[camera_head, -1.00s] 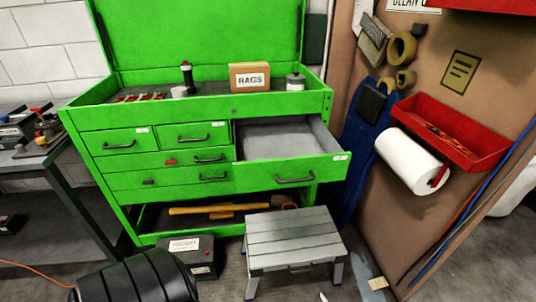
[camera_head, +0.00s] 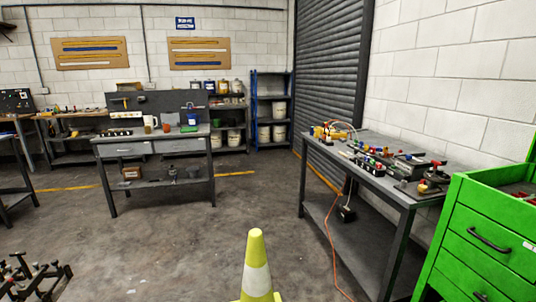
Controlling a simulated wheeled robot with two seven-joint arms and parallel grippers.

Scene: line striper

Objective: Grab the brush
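I cannot make out a brush in the head view. Neither of my grippers is in view. A dark workbench (camera_head: 165,139) stands across the room at the left, with small items on its top and a lower shelf. Another dark table (camera_head: 384,190) at the right holds many small coloured parts and tools, too small to tell apart.
A yellow and white cone (camera_head: 257,270) stands close in front. The green tool cabinet (camera_head: 492,240) is at the right edge. An orange cord (camera_head: 334,245) runs down by the right table. Blue shelves (camera_head: 272,108) stand at the back. The middle floor is clear.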

